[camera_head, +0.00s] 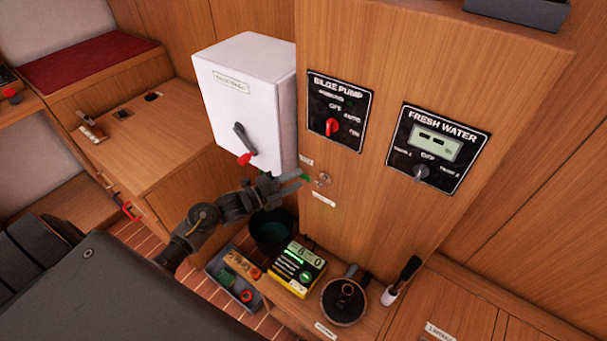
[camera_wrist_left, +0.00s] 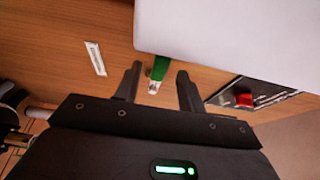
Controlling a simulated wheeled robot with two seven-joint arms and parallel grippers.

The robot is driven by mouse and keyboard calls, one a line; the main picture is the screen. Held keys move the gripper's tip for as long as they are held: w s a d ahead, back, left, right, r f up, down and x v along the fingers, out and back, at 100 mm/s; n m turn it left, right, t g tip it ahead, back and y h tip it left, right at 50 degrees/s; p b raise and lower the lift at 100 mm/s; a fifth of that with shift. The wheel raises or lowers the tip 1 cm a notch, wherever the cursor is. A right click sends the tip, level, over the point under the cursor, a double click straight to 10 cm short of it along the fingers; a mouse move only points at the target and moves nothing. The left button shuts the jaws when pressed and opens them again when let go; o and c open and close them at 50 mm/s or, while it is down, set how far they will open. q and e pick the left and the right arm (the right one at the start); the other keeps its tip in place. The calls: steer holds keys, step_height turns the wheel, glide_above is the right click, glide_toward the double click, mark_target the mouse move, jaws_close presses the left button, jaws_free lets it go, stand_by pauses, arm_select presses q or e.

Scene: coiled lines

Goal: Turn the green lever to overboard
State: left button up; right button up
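The green lever (camera_wrist_left: 159,69) shows in the left wrist view on the wooden panel, its upper end running behind the white box's edge. A pale metal fitting (camera_wrist_left: 153,87) is at its near end. My left gripper (camera_wrist_left: 160,74) is open, one finger on each side of the lever, with gaps visible on both sides. In the head view my left gripper (camera_head: 301,179) is at the panel just below the white box; only a little green of the lever shows beside the metal valve (camera_head: 322,180). Small labels (camera_head: 324,200) near it are unreadable. My right gripper is not in view.
The white box (camera_head: 250,100) with a red-tipped handle overhangs just above the gripper. The bilge pump panel (camera_head: 338,104) and fresh water panel (camera_head: 436,147) are to the right. Below stand a yellow device (camera_head: 295,269), a dark bucket (camera_head: 272,230) and a tray (camera_head: 232,279).

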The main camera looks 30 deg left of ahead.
mark_target(302, 177)
arm_select(q)
steer(key=shift+x, duration=1.75)
jaws_close()
